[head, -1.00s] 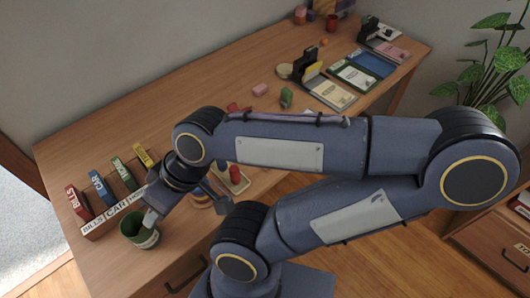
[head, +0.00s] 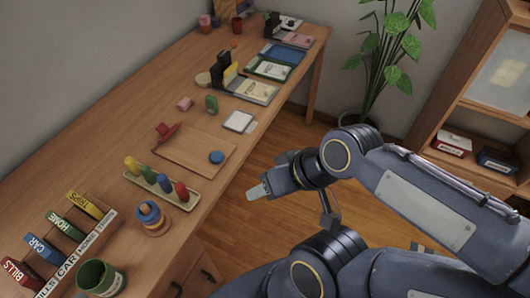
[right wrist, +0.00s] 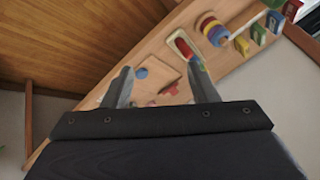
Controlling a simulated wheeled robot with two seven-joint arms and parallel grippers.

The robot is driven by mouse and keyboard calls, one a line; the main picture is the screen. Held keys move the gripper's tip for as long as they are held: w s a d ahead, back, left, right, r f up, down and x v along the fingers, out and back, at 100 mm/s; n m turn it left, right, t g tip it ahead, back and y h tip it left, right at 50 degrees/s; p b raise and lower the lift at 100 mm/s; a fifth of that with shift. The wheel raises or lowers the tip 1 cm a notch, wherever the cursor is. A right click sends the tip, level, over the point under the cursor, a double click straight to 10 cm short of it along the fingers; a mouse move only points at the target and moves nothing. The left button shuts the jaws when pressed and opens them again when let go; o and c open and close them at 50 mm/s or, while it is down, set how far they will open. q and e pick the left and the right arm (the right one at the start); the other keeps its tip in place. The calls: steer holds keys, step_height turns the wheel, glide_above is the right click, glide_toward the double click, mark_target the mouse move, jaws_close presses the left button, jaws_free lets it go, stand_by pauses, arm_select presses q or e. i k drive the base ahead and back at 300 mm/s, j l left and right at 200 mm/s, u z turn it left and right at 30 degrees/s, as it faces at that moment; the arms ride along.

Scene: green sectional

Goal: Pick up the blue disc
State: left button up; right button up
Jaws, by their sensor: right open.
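The blue disc (head: 217,157) lies on the right part of a flat wooden board (head: 190,160) on the desk, near the front edge. In the right wrist view the disc (right wrist: 141,73) shows between the fingers, some way beyond them. My right gripper (head: 292,204) is open and empty. It hangs over the floor in front of the desk, to the right of the disc and apart from it. In the right wrist view its two fingers (right wrist: 163,88) are spread wide. My left gripper is in neither view.
A red object (head: 166,131) lies at the board's far left. A tray of coloured pegs (head: 162,188), a ring stacker (head: 151,217), a green mug (head: 100,278) and labelled blocks (head: 65,228) stand nearer. A white pad (head: 239,122) lies right of the board.

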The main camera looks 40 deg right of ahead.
mark_target(216, 157)
steer(key=z, duration=0.75)
steer(key=u, duration=0.45)
steer(key=i+l+u, duration=0.1)
steer(key=u, duration=0.3)
steer(key=l+u, duration=0.2)
steer(key=u, duration=0.25)
steer(key=l+u, duration=0.1)
steer(key=u, duration=0.3)
steer(key=l+u, duration=0.15)
steer(key=u, duration=0.3)
steer(key=l, duration=0.5)
steer(key=k+l, duration=0.15)
steer(key=l, duration=0.9)
